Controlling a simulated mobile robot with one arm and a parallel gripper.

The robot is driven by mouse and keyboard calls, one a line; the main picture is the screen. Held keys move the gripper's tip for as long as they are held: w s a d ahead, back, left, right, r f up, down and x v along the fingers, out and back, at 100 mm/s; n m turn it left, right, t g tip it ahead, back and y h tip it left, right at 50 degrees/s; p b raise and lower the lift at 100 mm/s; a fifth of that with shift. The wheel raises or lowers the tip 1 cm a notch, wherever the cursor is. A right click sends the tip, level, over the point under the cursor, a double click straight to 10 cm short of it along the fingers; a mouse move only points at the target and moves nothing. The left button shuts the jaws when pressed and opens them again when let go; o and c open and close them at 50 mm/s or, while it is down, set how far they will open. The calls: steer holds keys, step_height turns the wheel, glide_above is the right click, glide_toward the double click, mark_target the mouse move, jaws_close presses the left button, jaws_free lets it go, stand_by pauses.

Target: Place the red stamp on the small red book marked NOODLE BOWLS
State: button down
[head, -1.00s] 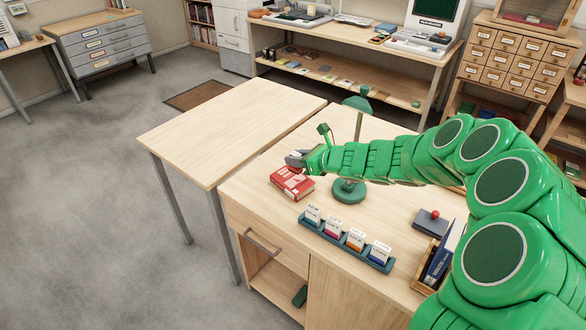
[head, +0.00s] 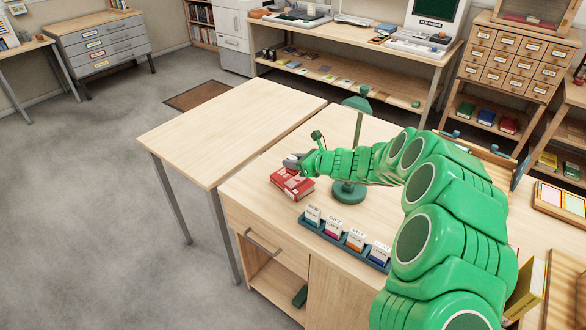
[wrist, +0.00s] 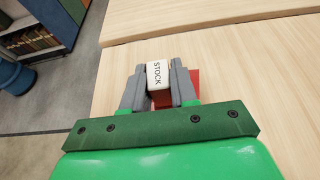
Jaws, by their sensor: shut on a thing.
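My gripper (head: 294,163) is at the far left end of the desk, over the red book. In the wrist view, its grey fingers (wrist: 159,84) are shut on a stamp (wrist: 155,73) with a white face lettered STOCK. Red shows below that face between the fingers; I cannot tell whether it is stamp or book. The small red book (head: 294,187) lies on the desk near its left edge, its title too small to read. A red patch of the book (wrist: 194,80) shows beside the right finger. Whether stamp and book touch is unclear.
A teal rack (head: 345,243) with several white-topped stamps stands right of the book. An empty wooden table (head: 228,130) adjoins on the left. My arm covers much of the desk's right.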

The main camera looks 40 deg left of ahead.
steer(key=shift+a+f, duration=0.1)
steer(key=shift+w+a+f, duration=0.1)
steer(key=shift+f, duration=1.5)
steer(key=shift+f, duration=0.1)
steer(key=c, duration=0.9)
jaws_free()
steer(key=shift+d+r, duration=0.2)
steer(key=v, duration=1.1)
steer(key=shift+d, duration=0.35)
